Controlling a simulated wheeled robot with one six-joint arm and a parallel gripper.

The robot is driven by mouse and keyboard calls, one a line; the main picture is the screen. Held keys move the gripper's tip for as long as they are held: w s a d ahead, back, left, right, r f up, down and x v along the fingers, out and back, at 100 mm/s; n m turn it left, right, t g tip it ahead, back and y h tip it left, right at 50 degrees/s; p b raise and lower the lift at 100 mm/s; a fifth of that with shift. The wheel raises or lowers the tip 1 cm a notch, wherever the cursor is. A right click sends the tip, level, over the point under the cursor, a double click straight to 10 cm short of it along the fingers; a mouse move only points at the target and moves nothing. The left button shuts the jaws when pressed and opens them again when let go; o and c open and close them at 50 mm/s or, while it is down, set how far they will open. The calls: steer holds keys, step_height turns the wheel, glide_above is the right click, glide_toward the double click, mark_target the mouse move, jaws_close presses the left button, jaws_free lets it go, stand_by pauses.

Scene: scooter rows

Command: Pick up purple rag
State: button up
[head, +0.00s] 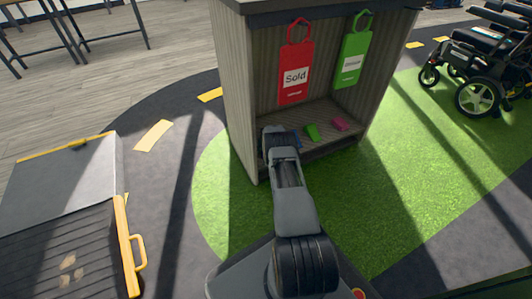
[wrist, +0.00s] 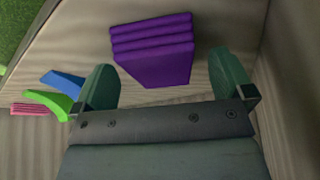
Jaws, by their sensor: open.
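The purple rag (wrist: 153,48) is a folded, layered stack on the cabinet's wooden shelf in the wrist view. My gripper (wrist: 162,62) is open, its two green fingers apart. The rag lies ahead of the gripper and between the lines of the two fingers, with its near edge reaching between them. I cannot tell whether they touch. In the head view my arm reaches into the cabinet and hides the purple rag.
The cabinet (head: 242,100) has close side walls. A blue item (wrist: 63,82), a green item (wrist: 48,103) and a pink item (head: 340,124) lie on its shelf. A red "Sold" tag (head: 294,75) and a green tag (head: 353,55) hang above. A ramp (head: 65,210) stands left.

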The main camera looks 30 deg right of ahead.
steer(key=shift+w+f, duration=0.1)
steer(key=shift+f, duration=0.25)
steer(key=shift+d, duration=0.1)
steer(key=shift+c, duration=0.5)
steer(key=shift+r, duration=0.1)
steer(key=c, duration=1)
steer(key=shift+r, duration=0.55)
step_height(320, 180, up, 2)
steer(key=shift+r+p, duration=0.25)
steer(key=shift+p, duration=0.65)
steer(key=s+a+r+p, duration=0.1)
steer(key=s+r+p, duration=0.2)
steer(key=s, duration=0.1)
steer(key=s+a+r+p, duration=0.2)
steer(key=s+r+p, duration=0.1)
steer(key=s, duration=0.2)
steer(key=s+a+r+p, duration=0.1)
steer(key=s+r+p, duration=0.1)
steer(key=s+r, duration=0.1)
steer(key=shift+s+a+r+p, duration=0.2)
steer(key=shift+s+p, duration=0.2)
steer(key=shift+s, duration=0.25)
